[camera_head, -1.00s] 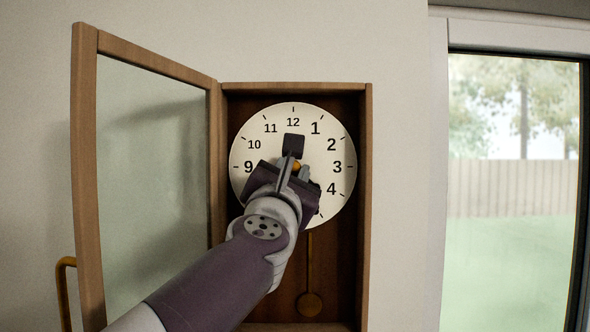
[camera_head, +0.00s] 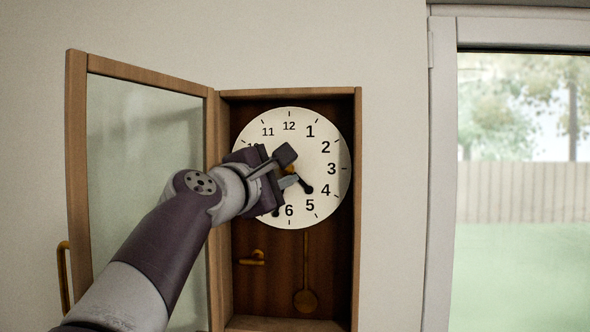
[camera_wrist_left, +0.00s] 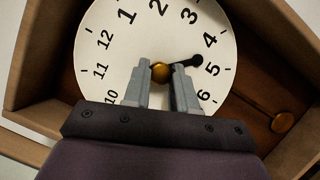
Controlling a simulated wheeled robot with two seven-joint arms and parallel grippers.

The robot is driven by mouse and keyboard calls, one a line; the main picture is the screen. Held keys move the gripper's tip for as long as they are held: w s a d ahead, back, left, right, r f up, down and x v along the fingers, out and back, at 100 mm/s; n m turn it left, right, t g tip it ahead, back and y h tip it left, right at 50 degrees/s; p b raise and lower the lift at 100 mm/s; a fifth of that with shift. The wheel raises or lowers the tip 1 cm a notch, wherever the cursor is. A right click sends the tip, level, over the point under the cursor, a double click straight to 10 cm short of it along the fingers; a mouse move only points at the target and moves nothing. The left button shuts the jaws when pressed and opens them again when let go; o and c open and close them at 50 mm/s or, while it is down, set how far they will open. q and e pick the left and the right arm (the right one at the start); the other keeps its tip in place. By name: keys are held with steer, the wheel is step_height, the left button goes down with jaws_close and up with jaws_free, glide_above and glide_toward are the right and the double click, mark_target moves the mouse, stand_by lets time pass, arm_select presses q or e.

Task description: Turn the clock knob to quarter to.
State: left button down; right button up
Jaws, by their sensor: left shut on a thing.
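The white clock face (camera_head: 325,205) stands in a wooden case behind an open glass door. The brass knob (camera_wrist_left: 160,72) is at the face's centre; in the head view it is mostly hidden. My left gripper (camera_head: 290,172) reaches in from the left, with its two grey fingertips on either side of the knob, shut on it. It also shows in the wrist view (camera_wrist_left: 159,80). A black hand with a round tip (camera_head: 307,188) points between 4 and 5. A dark tip shows near the 6 and 7, partly hidden by the gripper. The 8 and 9 are covered.
The glass door (camera_head: 76,180) is swung open to the left, beside my left arm. A pendulum (camera_head: 305,300) hangs below the face. A brass hook-shaped piece (camera_head: 252,258) shows inside the case. A window is at the right.

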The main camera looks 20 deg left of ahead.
arm_select(q)
steer(key=shift+d+r+m+g+y+p, duration=0.1)
steer(key=shift+m+g+y+p, duration=0.55)
steer(key=shift+m+p, duration=1.1)
steer(key=shift+r+m+g+y+p, duration=0.15)
steer(key=shift+m+g+p, duration=0.95)
steer(key=shift+m, duration=1.3)
steer(key=shift+d+r+m+g+y+p, duration=0.1)
steer(key=shift+m+g+y+p, duration=0.55)
steer(key=shift+m+p, duration=1.15)
steer(key=shift+a+m, duration=0.1)
steer(key=shift+m, duration=0.25)
steer(key=shift+f, duration=0.1)
steer(key=c, duration=0.9)
jaws_free()
